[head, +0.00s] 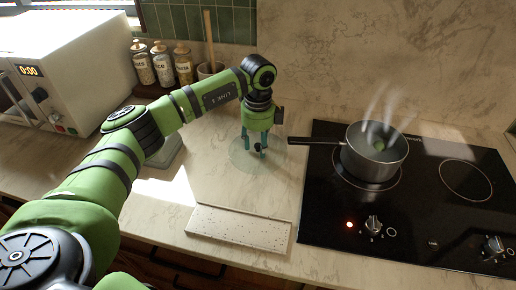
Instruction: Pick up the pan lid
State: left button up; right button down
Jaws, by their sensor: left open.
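A clear glass pan lid (240,161) lies on the marble counter, left of the cooktop. My left gripper (253,148) points down over the lid with its fingers around the middle, where a small dark knob shows between them. The gripper is open, and I cannot tell whether a finger touches the knob. A steel pan (372,166) stands on the cooktop with its dark handle pointing left towards the gripper. Something green is inside it and steam rises from it. My right gripper is not in view.
The black cooktop (318,215) fills the right side. A speckled white board (238,229) lies at the counter's front edge. A white microwave (70,60), several jars (163,65) and a utensil pot (211,70) stand behind my left arm.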

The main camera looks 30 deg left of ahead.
pick_arm(q)
grip_shut()
jog(key=shift+r, duration=0.15)
